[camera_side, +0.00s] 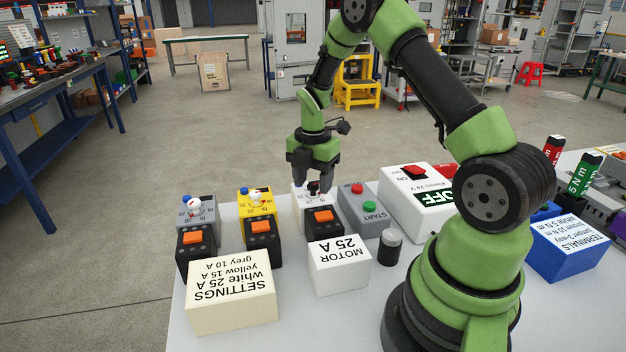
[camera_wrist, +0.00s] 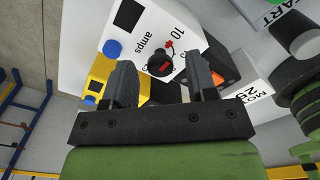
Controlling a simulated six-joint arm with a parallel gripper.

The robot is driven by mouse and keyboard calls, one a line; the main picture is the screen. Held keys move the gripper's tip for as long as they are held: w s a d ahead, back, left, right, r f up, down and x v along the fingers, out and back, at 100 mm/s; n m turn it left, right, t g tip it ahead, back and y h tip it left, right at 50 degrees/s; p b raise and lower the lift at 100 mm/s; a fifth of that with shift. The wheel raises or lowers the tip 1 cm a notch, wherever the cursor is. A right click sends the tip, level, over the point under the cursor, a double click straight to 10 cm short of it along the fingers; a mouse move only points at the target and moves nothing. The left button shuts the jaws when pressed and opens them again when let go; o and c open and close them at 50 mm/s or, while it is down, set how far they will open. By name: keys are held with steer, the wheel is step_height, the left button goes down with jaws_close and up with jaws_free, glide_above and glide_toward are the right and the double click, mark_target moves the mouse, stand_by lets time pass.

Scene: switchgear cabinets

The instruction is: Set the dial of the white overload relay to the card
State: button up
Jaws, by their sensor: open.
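The white overload relay (camera_side: 301,203) is the rightmost of three relays in the side view, with a black block and orange button in front. In the wrist view its white face (camera_wrist: 135,45) carries "10" and "amps" and a black dial (camera_wrist: 160,64) with red marks. A red mark lies near the "10"; the exact setting is hard to read. My gripper (camera_side: 313,186) points down over the relay, and its open fingers (camera_wrist: 163,72) stand either side of the dial, apparently without touching it. The settings card (camera_side: 232,294) reads white 25 A, yellow 15 A, grey 10 A.
The yellow relay (camera_side: 257,201) and grey relay (camera_side: 196,210) stand to the left. A start box (camera_side: 362,212) stands close on the right, then a white OFF box (camera_side: 403,206). A "MOTOR 25 A" block (camera_side: 339,266) and a dark cylinder (camera_side: 390,248) stand in front.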

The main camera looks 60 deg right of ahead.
steer(key=shift+f, duration=0.15)
steer(key=c, duration=0.9)
